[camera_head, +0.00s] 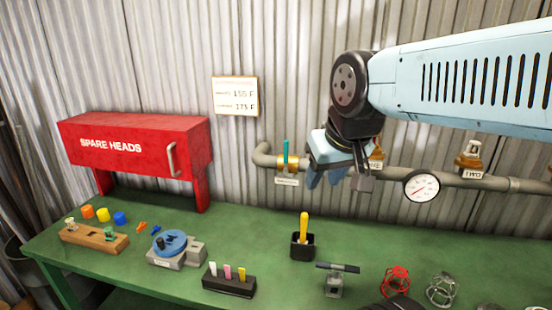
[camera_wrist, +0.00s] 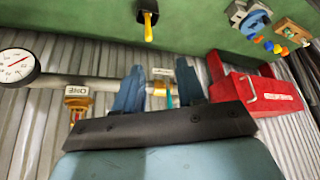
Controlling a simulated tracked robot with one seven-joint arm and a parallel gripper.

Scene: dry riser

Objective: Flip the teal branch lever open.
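The teal lever (camera_head: 286,155) stands upright on a brass valve at the left end of the wall pipe, with a small label (camera_head: 287,181) below it. My gripper (camera_head: 324,180) is just right of the lever in the head view, fingers pointing down and toward the wall. In the wrist view the blue fingers of my gripper (camera_wrist: 160,95) are spread wide and empty. The teal lever (camera_wrist: 169,100) shows in the gap between them, beyond the tips and partly hidden by the gripper body. I see no contact.
The pipe (camera_head: 505,184) runs along the corrugated wall with a gauge (camera_head: 422,186) and other labelled brass valves (camera_head: 469,160). A red SPARE HEADS box (camera_head: 136,145) stands left. The green bench (camera_head: 258,222) below carries a black holder with a yellow handle (camera_head: 303,228) and several small parts.

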